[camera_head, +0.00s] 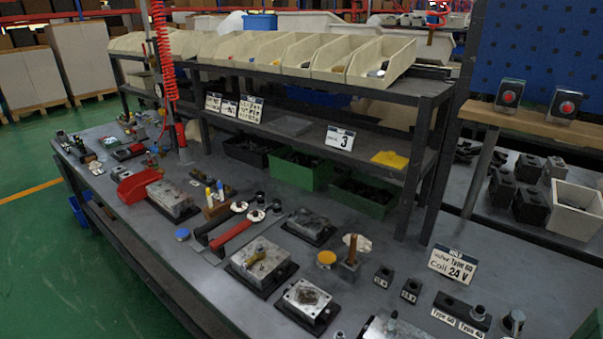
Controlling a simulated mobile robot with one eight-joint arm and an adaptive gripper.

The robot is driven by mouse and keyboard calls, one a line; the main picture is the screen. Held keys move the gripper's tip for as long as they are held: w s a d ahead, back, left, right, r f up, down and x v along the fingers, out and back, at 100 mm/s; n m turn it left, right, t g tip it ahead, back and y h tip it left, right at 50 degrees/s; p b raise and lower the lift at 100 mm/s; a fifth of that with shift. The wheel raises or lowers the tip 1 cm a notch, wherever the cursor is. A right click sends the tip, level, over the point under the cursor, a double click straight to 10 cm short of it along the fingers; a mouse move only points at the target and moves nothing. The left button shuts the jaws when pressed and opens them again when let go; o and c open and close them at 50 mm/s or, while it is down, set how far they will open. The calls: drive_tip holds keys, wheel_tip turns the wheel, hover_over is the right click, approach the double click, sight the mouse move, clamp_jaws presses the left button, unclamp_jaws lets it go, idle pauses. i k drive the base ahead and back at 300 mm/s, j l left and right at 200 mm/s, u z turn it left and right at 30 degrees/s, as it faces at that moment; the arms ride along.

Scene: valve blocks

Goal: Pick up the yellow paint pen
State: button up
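Two small upright pens stand close together in a brown holder (215,211) on the workbench, left of centre. The one with the yellow top (209,193) looks like the yellow paint pen. A blue-topped one (220,187) stands just to its right. They are small in this view, so fine detail cannot be told. My gripper is not in view.
A red-handled tool (231,235) lies right in front of the holder. A metal valve block (172,198) and a red bin (135,187) stand to the left. A shelf with cream bins (380,62) rises behind. A red coiled hose (163,50) hangs at the left.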

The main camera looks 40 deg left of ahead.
sight(207, 190)
drive_tip(key=k+j+u, duration=0.1)
drive_tip(key=j+u, duration=0.2)
drive_tip(key=j, duration=1.1)
drive_tip(key=j+u, duration=0.3)
drive_tip(key=j, duration=1.1)
drive_tip(key=i+j+u, duration=0.2)
drive_tip(key=i, duration=0.3)
drive_tip(key=i+j+u, duration=0.15)
drive_tip(key=i+j, duration=0.15)
drive_tip(key=i, duration=0.2)
drive_tip(key=z, duration=2.85)
drive_tip(key=u, duration=2.85)
